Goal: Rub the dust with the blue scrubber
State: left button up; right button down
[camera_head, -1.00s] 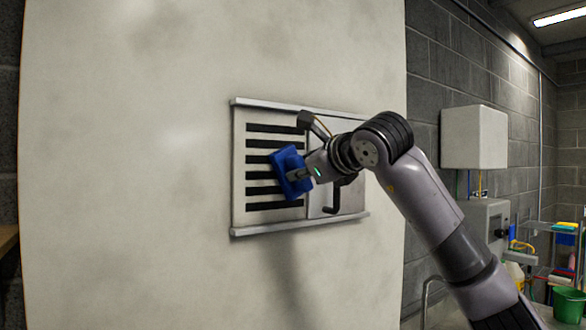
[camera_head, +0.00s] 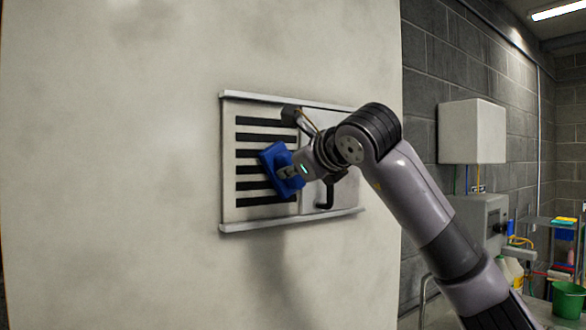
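The blue scrubber (camera_head: 272,160) is in my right gripper (camera_head: 289,172), whose arm comes in from the right. The gripper is shut on it. The scrubber is tilted and lies in front of the slatted vent (camera_head: 240,213) on the pale wall panel; I cannot tell whether it touches the slats. The scrubber hides the right ends of some black slats. Faint grey smudges that look like dust (camera_head: 150,30) show on the pale panel, mostly at the upper left and around the vent. My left gripper is not in view.
The vent frame has raised rails above and below and a dark handle (camera_head: 325,195) behind my wrist. At the right are a white wall box (camera_head: 472,132), a grey machine (camera_head: 482,220), a shelf with cloths (camera_head: 563,222) and a green bucket (camera_head: 567,300). The panel left of the vent is clear.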

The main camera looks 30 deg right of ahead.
jog(key=shift+d+f+b+v, duration=0.15)
jog(key=shift+b+v, duration=0.25)
jog(key=shift+v, duration=0.55)
jog(key=shift+d+f+b+v, duration=0.15)
jog(key=shift+b+v, duration=0.25)
jog(key=shift+v, duration=0.6)
jog(key=shift+f+b+v, duration=0.2)
jog(key=shift+b+v, duration=0.2)
jog(key=shift+v, duration=0.55)
jog(key=shift+s, duration=0.1)
jog(key=s+b, duration=0.1)
jog(key=s, duration=0.2)
jog(key=shift+d, duration=0.2)
jog(key=shift+w, duration=0.1)
